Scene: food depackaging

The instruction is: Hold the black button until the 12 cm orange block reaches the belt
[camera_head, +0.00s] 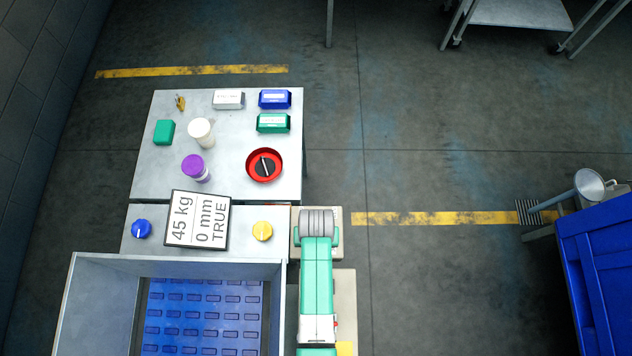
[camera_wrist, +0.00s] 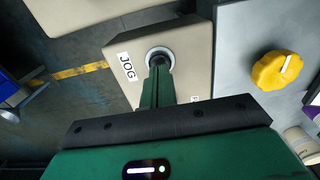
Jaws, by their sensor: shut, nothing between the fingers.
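In the wrist view, my gripper (camera_wrist: 160,68) is shut and empty. Its fingertips are over the black button (camera_wrist: 157,53), inside a pale ring on a beige box (camera_wrist: 188,48) labelled JOG. The fingertips hide most of the button; they look to be on it, but I cannot tell how far it is pressed. In the head view my arm covers the button and the fingertips, and the beige box (camera_head: 336,217) shows around my wrist. The blue belt (camera_head: 205,309) with raised cleats lies between grey walls. No orange block shows in either view.
A display (camera_head: 197,219) reads 45 kg, 0 mm, TRUE, between a blue knob (camera_head: 141,229) and a yellow knob (camera_head: 262,231). The yellow knob (camera_wrist: 277,70) is beside the button box. A grey table (camera_head: 227,152) behind holds several containers and a red dish (camera_head: 264,165).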

